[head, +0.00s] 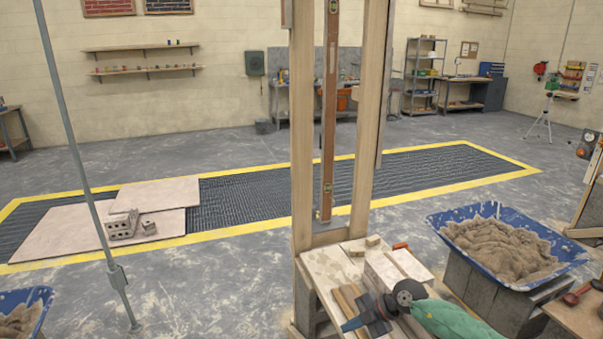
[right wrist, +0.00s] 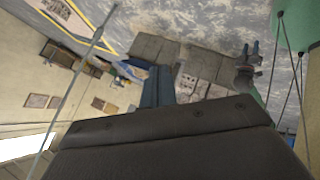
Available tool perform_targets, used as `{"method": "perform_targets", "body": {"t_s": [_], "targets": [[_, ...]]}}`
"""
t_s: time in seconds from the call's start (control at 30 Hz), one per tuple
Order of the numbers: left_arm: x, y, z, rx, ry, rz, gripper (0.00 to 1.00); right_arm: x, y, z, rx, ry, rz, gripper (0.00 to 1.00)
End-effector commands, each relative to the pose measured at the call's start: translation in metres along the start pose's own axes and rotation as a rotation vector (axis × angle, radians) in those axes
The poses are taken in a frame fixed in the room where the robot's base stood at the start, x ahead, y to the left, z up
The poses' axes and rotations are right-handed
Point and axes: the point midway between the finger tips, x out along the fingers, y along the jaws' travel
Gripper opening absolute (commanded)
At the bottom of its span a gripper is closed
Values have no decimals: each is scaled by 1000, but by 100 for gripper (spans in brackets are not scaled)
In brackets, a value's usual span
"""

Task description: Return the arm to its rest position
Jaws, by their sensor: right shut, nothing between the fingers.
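My right gripper (head: 350,323) is at the bottom centre of the head view, at the end of my green arm. It has a dark body and blue fingers, which are shut and empty. It appears over the near bench (head: 335,266); whether it touches anything there I cannot tell. In the right wrist view, the dark gripper body fills the lower part and the blue fingers (right wrist: 157,82) show beyond it.
A blue tub (head: 553,272) of mortar stands on blocks right of the gripper. Another blue tub (head: 46,296) is at the lower left. A wooden frame with a spirit level (head: 331,100) rises beside the bench. A grey pole (head: 80,165) stands left.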

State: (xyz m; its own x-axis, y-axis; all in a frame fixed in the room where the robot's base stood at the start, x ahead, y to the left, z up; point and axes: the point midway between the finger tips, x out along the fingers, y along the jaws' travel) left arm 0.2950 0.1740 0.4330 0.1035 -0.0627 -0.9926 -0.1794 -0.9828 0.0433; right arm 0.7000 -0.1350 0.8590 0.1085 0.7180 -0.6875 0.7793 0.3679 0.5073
Motion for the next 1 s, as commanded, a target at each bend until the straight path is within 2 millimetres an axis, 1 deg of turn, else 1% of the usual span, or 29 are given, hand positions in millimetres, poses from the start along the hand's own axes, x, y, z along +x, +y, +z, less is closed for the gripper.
{"method": "perform_targets", "body": {"t_s": [0.03, 0.07, 0.1, 0.2, 0.3, 0.4, 0.5, 0.57, 0.67, 0.77, 0.87, 0.97, 1.0], "targets": [[0, -1, -1, 1, 1, -1, 36, 13, 5, -28, -10, 80, 84, 0], [0, -1, -2, 1, 2, -1, 36, 16, 11, -42, -16, 123, 141, 0], [0, -1, -3, 1, 3, -2, 36, 20, 19, -61, -21, 176, 219, 0], [-1, -2, -5, 1, 6, -2, 36, 19, 37, -100, -10, 283, 420, 0], [-2, -2, -6, 1, 7, -2, 36, 8, 54, -129, 31, 354, 623, 0], [-1, -1, -5, 1, 6, -2, 36, -8, 65, -145, 101, 388, 820, 0], [-1, -1, -5, 1, 6, -2, 36, -29, 71, -150, 199, 384, 1006, 0], [-2, -1, -5, 1, 7, -1, 36, -41, 71, -147, 270, 363, 1107, 0], [-2, 0, -5, 1, 7, -1, 36, -60, 63, -135, 408, 300, 1254, 0], [-2, 0, -5, 0, 7, 0, 36, -74, 45, -117, 564, 205, 1365, 0], [-1, 0, -5, 0, 6, 0, 36, -84, 18, -98, 735, 87, 1432, 0], [-2, 0, -5, 0, 6, 1, 36, -88, -19, -79, 911, -50, 1454, 0], [-2, 0, -5, 0, 7, 1, 36, -87, -36, -72, 983, -108, 1448, 0]]}}
